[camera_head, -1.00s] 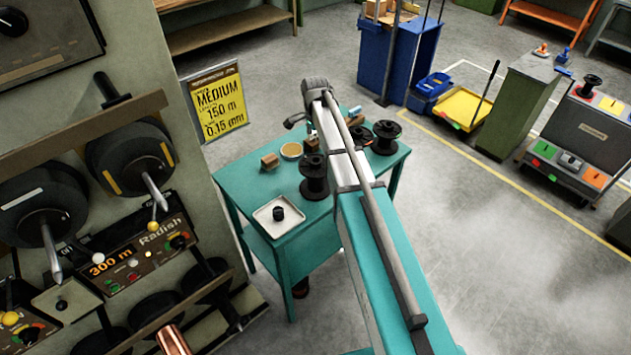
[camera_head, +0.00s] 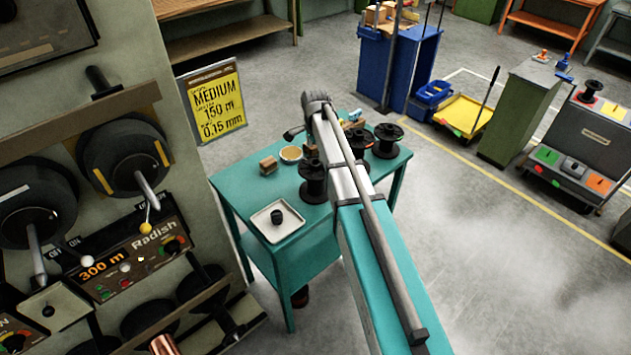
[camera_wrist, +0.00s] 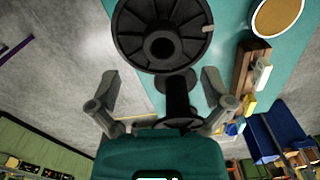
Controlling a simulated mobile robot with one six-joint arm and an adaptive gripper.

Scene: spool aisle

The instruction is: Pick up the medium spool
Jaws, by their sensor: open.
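Black spools stand on a teal table (camera_head: 240,190). One spool (camera_head: 313,182) stands near the front, and two others, a middle spool (camera_head: 359,145) and a right spool (camera_head: 387,141), stand at the back right. I cannot tell which is the medium one. In the wrist view a large dark spool flange (camera_wrist: 162,35) lies at the top, past the fingertips, and a smaller-looking spool (camera_wrist: 178,95) shows between the fingers. My gripper (camera_wrist: 160,80) is open and empty.
A white tray (camera_head: 262,228) with a small black part, a wooden block (camera_head: 268,164) and a round tan disc (camera_head: 291,154) share the table. A yellow MEDIUM sign (camera_head: 214,102) stands behind it. A machine panel (camera_head: 125,262) is close at left; open floor (camera_head: 490,270) lies right.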

